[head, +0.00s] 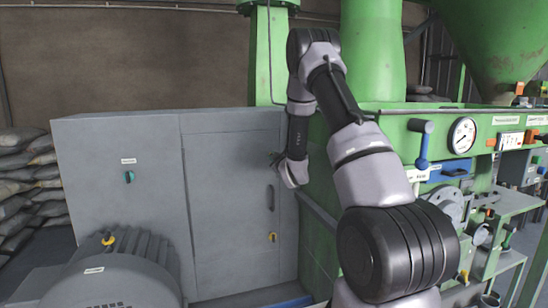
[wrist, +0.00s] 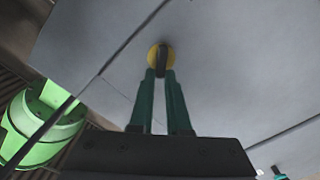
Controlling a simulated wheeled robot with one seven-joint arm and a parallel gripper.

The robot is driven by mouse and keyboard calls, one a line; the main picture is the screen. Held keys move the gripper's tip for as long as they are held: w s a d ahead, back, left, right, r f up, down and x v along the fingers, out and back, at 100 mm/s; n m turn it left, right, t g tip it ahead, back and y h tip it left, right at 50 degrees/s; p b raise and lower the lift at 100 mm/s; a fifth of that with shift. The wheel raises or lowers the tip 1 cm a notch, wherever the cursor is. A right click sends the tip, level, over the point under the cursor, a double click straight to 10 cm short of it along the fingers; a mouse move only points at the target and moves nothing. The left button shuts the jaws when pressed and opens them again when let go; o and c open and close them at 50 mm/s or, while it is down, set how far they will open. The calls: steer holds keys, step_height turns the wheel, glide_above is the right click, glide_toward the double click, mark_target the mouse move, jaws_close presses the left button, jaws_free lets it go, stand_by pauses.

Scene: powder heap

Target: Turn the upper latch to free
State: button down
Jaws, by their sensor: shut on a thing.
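The upper latch (wrist: 160,58) is a yellow disc with a black turning tab on the grey cabinet door (wrist: 215,60). In the wrist view my gripper (wrist: 161,73) has its two green fingers close together on the black tab, which stands nearly upright in the picture. In the head view my gripper (head: 275,159) reaches the upper right part of the cabinet door (head: 225,200) and hides the upper latch. A lower latch (head: 272,237), also yellow and black, shows below the dark door handle (head: 270,197). The door looks shut.
A teal knob (head: 129,177) sits on the cabinet's left panel. A grey motor (head: 110,275) stands in front of the cabinet. Green machinery (head: 395,125) with a gauge (head: 461,135) and levers is close on the right. Stacked sacks (head: 20,180) lie at far left.

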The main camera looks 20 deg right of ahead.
steer(key=shift+a+f+n, duration=0.1)
steer(key=shift+f+n, duration=0.1)
steer(key=shift+n, duration=1.35)
steer(key=shift+a+f+n, duration=0.1)
steer(key=shift+f+n, duration=0.15)
steer(key=shift+n, duration=1.35)
steer(key=shift+a+f+n, duration=0.1)
steer(key=shift+f+n, duration=0.1)
steer(key=shift+n, duration=1.35)
steer(key=c, duration=0.9)
jaws_free()
steer(key=s, duration=1)
steer(key=shift+s, duration=0.4)
